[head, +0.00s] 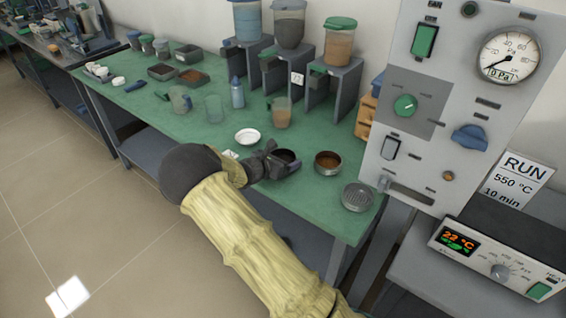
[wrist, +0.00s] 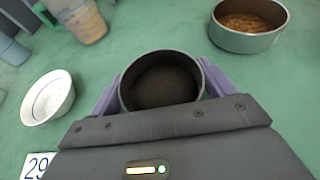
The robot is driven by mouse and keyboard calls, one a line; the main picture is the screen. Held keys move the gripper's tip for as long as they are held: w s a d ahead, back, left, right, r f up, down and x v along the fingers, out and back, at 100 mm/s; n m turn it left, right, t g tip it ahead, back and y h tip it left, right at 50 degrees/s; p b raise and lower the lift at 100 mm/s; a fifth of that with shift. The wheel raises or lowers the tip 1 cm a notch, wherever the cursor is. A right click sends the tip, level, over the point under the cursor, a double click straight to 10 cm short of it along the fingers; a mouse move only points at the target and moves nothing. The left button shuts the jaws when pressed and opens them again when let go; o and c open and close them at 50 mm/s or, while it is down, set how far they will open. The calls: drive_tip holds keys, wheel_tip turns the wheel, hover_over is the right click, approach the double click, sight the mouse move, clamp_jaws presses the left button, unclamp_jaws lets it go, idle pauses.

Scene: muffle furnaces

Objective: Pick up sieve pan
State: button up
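A round dark pan (wrist: 162,82), apparently the sieve pan, looks empty inside in the wrist view. It also shows in the head view (head: 287,158) at the front of the green table. My gripper (head: 284,165) is around it, with one purple finger at each side of its wall in the wrist view (wrist: 163,88). The fingers are very near the wall; whether they press on it I cannot tell. The pan's base is hidden, so I cannot tell if it rests on the table. A grey round sieve (head: 357,197) lies near the table's right front corner.
A metal pan of brown grains (head: 328,163) stands just right of my gripper. A number card (wrist: 38,166) lies at left. The furnace panel (head: 440,110) rises at right.

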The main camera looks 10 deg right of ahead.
drive_tip(key=c, duration=0.4)
wheel_tip(320, 180, up, 10)
drive_tip(key=shift+p, duration=0.55)
drive_tip(key=o, duration=0.8)
drive_tip(key=c, duration=0.8)
drive_tip(key=shift+w, duration=0.1)
